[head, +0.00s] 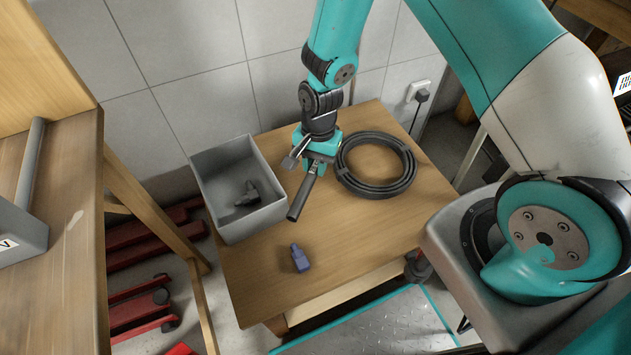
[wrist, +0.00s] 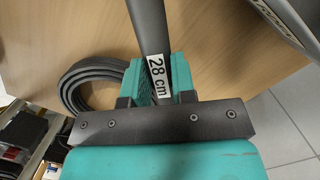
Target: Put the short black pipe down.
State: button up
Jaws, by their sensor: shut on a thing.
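The short black pipe (head: 300,199) is held in my gripper (head: 315,163), over the table between the grey bin and the coiled hose. In the head view it slants down towards the lower left. In the wrist view the pipe (wrist: 149,28) runs up from between the fingers (wrist: 157,85), with a white "28 cm" label on it. My gripper is shut on it near the label. The pipe's gap to the table top is hard to judge. The wooden table (head: 345,235) is under it.
The grey bin (head: 240,230) at the table's left holds a dark fitting (head: 247,193). A black hose coil (head: 376,187) lies at the back right. A small blue piece (head: 299,258) lies near the front left. The front middle and right of the table are clear.

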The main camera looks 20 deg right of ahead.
aim_at(315, 189)
jog(key=shift+f+b, duration=0.4)
jog(key=shift+f, duration=2.9)
jog(key=shift+f, duration=0.1)
jog(key=o, duration=0.9)
